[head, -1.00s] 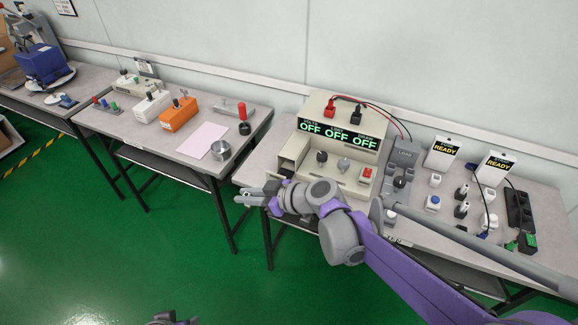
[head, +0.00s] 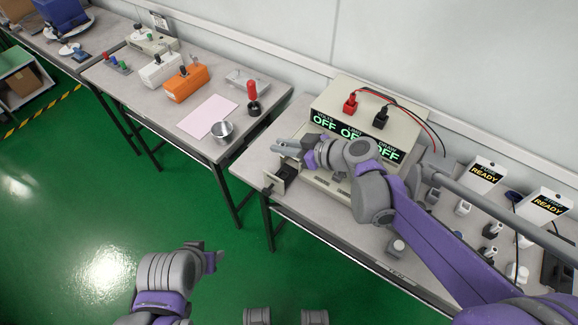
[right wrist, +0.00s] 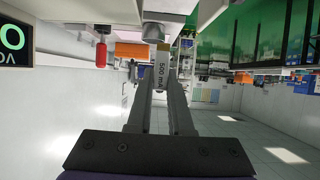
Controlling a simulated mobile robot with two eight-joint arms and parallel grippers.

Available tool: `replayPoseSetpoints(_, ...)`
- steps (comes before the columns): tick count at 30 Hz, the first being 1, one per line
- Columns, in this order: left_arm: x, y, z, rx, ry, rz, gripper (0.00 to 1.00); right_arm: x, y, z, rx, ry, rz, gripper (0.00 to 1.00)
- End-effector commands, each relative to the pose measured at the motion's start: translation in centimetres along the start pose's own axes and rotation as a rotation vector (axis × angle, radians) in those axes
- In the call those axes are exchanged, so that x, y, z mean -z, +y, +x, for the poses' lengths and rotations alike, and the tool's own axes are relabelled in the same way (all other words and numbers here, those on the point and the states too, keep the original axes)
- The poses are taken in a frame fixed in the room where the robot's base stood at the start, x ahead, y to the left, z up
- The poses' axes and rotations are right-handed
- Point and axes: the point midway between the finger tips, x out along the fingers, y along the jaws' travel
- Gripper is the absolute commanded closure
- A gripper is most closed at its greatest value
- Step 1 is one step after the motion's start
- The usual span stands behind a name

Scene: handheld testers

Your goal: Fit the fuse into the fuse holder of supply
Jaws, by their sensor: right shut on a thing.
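The supply (head: 405,125) is a cream box with green OFF displays on the right-hand table. My right gripper (head: 278,149) is in front of its left part, pointing left, with the arm across the supply's front. In the right wrist view the right gripper (right wrist: 160,88) is shut on the fuse (right wrist: 160,72), a pale stick marked 500 mA with a gold-coloured end. An open recess (head: 286,172) shows at the supply's lower left, below the gripper; I cannot tell whether it is the fuse holder. My left gripper (head: 214,262) is low over the floor, its jaws unclear.
On the neighbouring table (head: 150,95) stand a metal cup (head: 222,131), a red-handled lever (head: 253,97), an orange box (head: 188,84) and pink paper (head: 207,116). A gap separates the tables. Testers marked READY (head: 487,172) stand right of the supply. Red and black leads top the supply.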

Motion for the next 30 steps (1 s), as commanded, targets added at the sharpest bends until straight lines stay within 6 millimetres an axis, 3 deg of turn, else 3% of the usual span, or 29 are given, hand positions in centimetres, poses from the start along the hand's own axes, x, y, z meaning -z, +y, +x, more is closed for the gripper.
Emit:
replayPoseSetpoints(6, -0.6, 0.0, 1.1, 0.0, -0.004, 0.0, 0.5, -3.9, 0.0, 1.9, 0.0, 0.0, 0.001, 1.0)
replayPoseSetpoints(14, -0.8, 0.0, 1.6, 0.0, -0.006, 0.0, 0.5, -5.9, 0.0, 2.8, 0.0, 0.0, 0.0, 1.0)
replayPoseSetpoints(19, -1.1, 0.0, 2.2, 0.0, -0.008, 0.0, 0.5, -8.1, 0.0, 3.9, 0.0, 0.0, 0.001, 1.0)
replayPoseSetpoints(30, -1.2, 0.0, 2.4, 0.0, -0.009, 0.0, 0.5, -8.6, 0.0, 4.1, 0.0, 0.0, 0.0, 1.0)
